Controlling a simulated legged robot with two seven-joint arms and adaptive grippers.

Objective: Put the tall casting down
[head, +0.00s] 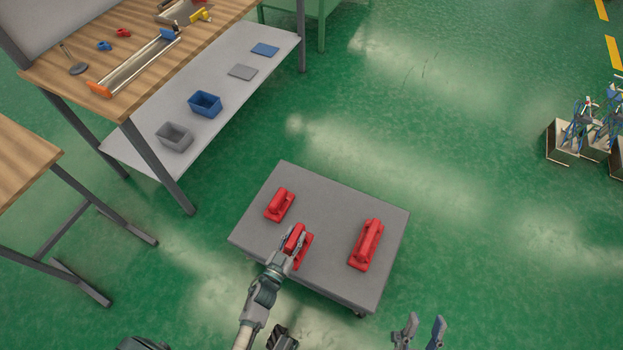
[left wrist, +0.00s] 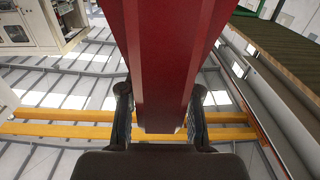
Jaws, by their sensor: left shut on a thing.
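My left gripper (head: 292,246) is shut on a red casting (head: 304,253) over the middle of the grey cart top (head: 330,285). In the left wrist view the casting (left wrist: 170,60) fills the upper middle, and both fingers (left wrist: 160,112) press on its sides. The gripper partly covers this casting in the head view. I cannot tell whether its base touches the cart or is slightly above it. My right gripper (head: 421,331) is open and empty at the bottom edge, over the floor in front of the cart.
Two more red castings stand on the cart, a smaller one (head: 279,205) at the left and a longer one (head: 366,244) at the right. A wooden workbench (head: 105,95) with a lower shelf (head: 225,100) stands at upper left.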

